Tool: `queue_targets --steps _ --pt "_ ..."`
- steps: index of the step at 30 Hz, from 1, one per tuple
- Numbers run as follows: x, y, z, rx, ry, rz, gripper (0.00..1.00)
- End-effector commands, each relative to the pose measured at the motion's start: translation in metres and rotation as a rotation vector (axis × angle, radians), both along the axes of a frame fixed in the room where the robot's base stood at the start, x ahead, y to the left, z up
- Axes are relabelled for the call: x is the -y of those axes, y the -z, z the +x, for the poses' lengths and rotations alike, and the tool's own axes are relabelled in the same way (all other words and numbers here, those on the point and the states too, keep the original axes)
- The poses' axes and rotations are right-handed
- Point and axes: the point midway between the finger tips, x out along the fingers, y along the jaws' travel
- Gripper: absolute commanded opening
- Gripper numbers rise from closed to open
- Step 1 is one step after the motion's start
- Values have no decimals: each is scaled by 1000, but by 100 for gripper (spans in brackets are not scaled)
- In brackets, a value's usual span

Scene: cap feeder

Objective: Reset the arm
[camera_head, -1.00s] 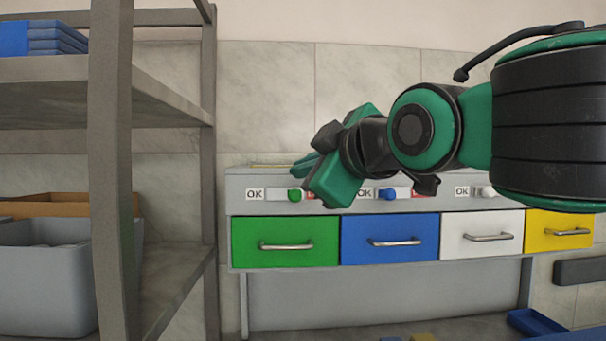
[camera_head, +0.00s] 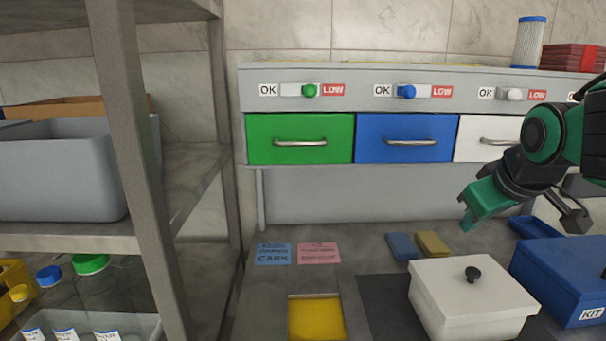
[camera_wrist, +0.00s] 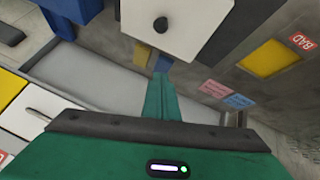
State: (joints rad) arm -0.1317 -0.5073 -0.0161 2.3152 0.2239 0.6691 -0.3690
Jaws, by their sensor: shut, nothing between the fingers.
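My gripper (camera_head: 468,222) is at the right of the head view, in front of the white drawer and above the counter, pointing down to the left. Its green fingers are shut with nothing between them. In the wrist view the closed fingers (camera_wrist: 160,90) point toward the counter, with a white lidded box (camera_wrist: 195,20) beyond them. My gripper touches nothing that I can see. The right part of my arm is cut off by the picture edge.
Green (camera_head: 300,157), blue (camera_head: 407,155) and white (camera_head: 478,155) drawers are shut at the back. The white lidded box (camera_head: 465,305) and a blue KIT box (camera_head: 555,290) stand below my gripper. A grey shelf (camera_head: 150,180) with bins is at left.

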Motion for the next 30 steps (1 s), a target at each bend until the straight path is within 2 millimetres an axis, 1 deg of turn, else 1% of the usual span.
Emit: queue_targets --steps 1,2,3,5,6,8,9,12,15,17,19,30 --pt "22 22 -18 -64 85 34 0" --pt "33 34 -29 -102 136 56 0" --pt "46 50 -45 -152 205 86 0" --pt "63 73 -72 -228 310 134 0" --pt "72 87 -91 -278 380 166 0" --pt "82 106 -119 -348 481 214 0" --pt "87 117 -137 -391 543 245 0" --pt "92 137 -175 -482 675 310 0" --pt "93 149 -199 -541 761 354 0" --pt "93 153 -208 -563 792 370 0" --pt "92 155 -213 -574 808 378 0" --pt "92 155 -213 -574 808 378 0"
